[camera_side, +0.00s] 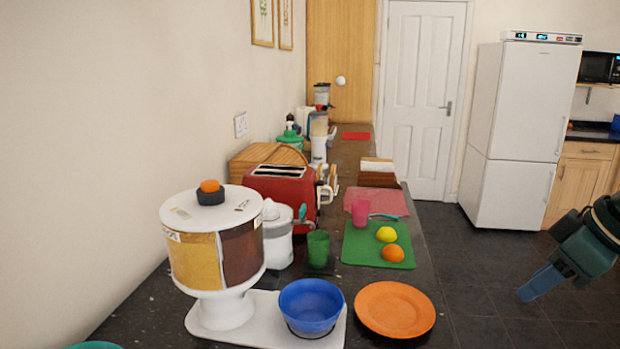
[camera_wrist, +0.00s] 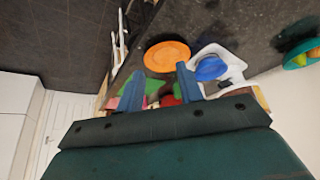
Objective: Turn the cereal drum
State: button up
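The cereal drum (camera_side: 215,245) stands at the front left of the counter in the side view, a white round dispenser with a yellow section, a dark brown section and an orange-tipped black knob on its lid. Its pedestal stands on a white base (camera_side: 265,330) that also carries a blue bowl (camera_side: 311,306). My gripper (camera_side: 528,292) is at the right, off the counter and far from the drum. In the wrist view its two blue fingers (camera_wrist: 161,88) are spread with nothing between them.
An orange plate (camera_side: 394,309) lies right of the bowl. Behind are a green board (camera_side: 360,250) with fruit, a green cup (camera_side: 318,248), a white juicer (camera_side: 277,240) and a red toaster (camera_side: 284,190). A wall runs along the left. Open floor lies right of the counter.

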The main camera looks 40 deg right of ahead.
jog(key=o, duration=0.6)
jog(key=shift+c, duration=0.2)
jog(key=shift+o, duration=0.6)
jog(key=shift+w+r, duration=0.2)
jog(key=shift+w, duration=0.1)
jog(key=w+a+r+t, duration=0.25)
jog(key=w+r, duration=0.25)
jog(key=w, duration=0.7)
jog(key=t, duration=0.6)
send_near(213, 189)
jog(key=r+v, duration=0.1)
jog(key=v, duration=0.3)
jog(key=shift+w+f+g, duration=0.25)
jog(key=shift+w, duration=0.1)
jog(key=x, duration=1.3)
jog(key=shift+w+f, duration=0.25)
jog(key=shift+w, duration=0.05)
